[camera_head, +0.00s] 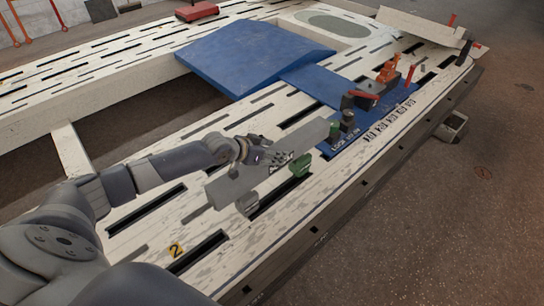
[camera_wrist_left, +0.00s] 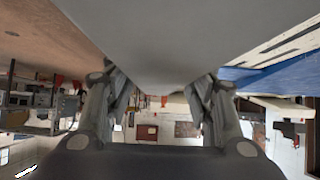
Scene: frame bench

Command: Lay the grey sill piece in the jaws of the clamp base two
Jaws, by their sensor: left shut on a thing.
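The grey sill piece (camera_head: 228,187) is a long flat bar, held above the slotted bench and running from lower left to upper right. My left gripper (camera_head: 276,160) is shut on it near its middle. In the left wrist view the sill piece (camera_wrist_left: 190,45) fills the upper middle, between the fingers of the left gripper (camera_wrist_left: 160,95). Below the bar are a grey block (camera_head: 248,204) and a green part (camera_head: 300,166), which look like parts of a clamp base. The bar partly hides them, and I cannot tell whether it touches them. My right gripper is not in view.
A yellow tag marked 2 (camera_head: 176,250) is on the bench (camera_head: 215,250) near its front. A blue mat (camera_head: 315,84) with dark knobs and an orange-red tool (camera_head: 388,72) lies beyond the bar. A larger blue panel (camera_head: 250,52) and a red box (camera_head: 197,11) are farther back.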

